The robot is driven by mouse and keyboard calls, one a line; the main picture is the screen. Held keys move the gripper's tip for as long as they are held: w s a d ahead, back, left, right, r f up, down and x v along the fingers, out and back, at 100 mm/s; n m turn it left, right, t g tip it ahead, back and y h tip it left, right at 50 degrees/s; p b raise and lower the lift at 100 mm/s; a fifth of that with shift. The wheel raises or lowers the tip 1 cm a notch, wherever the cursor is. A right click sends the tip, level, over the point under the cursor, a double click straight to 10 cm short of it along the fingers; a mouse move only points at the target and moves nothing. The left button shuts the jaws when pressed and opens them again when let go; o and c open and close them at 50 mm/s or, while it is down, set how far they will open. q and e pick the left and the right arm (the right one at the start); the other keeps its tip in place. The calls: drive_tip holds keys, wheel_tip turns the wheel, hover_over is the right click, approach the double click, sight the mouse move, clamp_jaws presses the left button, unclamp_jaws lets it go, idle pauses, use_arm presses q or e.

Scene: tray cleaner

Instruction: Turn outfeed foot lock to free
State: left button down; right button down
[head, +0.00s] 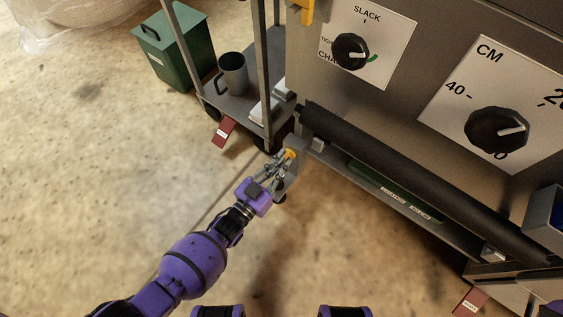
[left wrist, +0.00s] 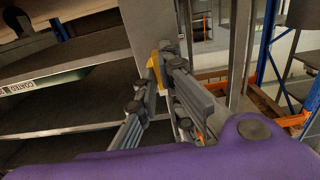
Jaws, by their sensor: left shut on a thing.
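A small yellow lever (head: 291,153) sits on a grey upright plate (head: 293,178) at the near left corner of the machine; I take it as the foot lock. My left gripper (head: 284,158) reaches it from below left in the head view, its fingers closed around it. In the left wrist view, the yellow lever (left wrist: 154,70) shows between the fingers of my left gripper (left wrist: 158,78), in front of the grey plate (left wrist: 151,28). The fingers hide part of the lever, and I cannot read its position marks. My right gripper is not in view.
A grey cart (head: 245,98) with a mug (head: 232,74) stands beside the machine. A green bin (head: 170,50) is behind it. Red tags (head: 224,131) (head: 470,301) stand near the floor. A dark roller (head: 420,180) runs along the machine front. Floor at left is clear.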

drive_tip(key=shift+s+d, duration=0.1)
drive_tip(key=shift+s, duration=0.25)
use_arm(q)
drive_tip(key=c, duration=1.9)
unclamp_jaws()
drive_tip(key=shift+o, duration=0.2)
drive_tip(key=shift+s+a, duration=0.1)
drive_tip(key=v, duration=1.2)
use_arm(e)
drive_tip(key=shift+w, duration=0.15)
